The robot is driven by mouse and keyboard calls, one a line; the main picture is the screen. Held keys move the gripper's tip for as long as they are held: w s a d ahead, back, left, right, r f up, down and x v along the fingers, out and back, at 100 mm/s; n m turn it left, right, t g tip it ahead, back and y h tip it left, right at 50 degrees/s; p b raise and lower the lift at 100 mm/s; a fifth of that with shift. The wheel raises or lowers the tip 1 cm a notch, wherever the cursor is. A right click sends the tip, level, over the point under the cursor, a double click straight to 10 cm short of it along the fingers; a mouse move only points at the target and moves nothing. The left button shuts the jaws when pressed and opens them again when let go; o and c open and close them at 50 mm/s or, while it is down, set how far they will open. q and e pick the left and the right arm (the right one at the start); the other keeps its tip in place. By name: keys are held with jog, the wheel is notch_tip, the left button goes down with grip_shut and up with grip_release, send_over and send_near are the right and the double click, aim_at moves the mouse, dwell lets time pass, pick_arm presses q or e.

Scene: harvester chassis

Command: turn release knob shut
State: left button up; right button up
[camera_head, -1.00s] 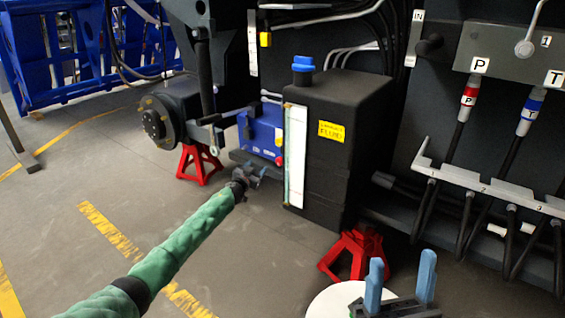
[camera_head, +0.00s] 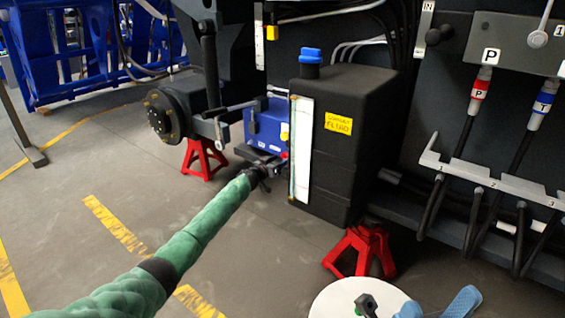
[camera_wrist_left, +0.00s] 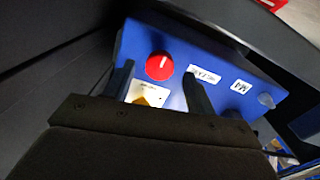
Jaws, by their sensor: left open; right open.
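The release knob is a round red knob (camera_wrist_left: 159,66) on the face of a blue box (camera_wrist_left: 215,62) in the left wrist view. The blue box also shows in the head view (camera_head: 266,124), between the wheel hub and the black tank. My left gripper (camera_head: 268,172) is at the box's lower front edge. In the left wrist view its two dark fingers (camera_wrist_left: 159,72) are open, one on each side of the knob, with gaps showing; I cannot tell how deep they reach. My right gripper (camera_head: 415,302) is open and empty at the bottom edge of the head view.
A black tank (camera_head: 345,140) with a blue cap stands just right of the blue box. Red stands (camera_head: 204,160) (camera_head: 360,250) are under the chassis. Hoses and a numbered rail (camera_head: 490,182) are at the right.

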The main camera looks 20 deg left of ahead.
pick_arm(q)
jog(key=shift+b+x, duration=0.4)
jog(key=shift+x, duration=0.8)
jog(key=c, duration=1)
jog(key=shift+r, duration=0.1)
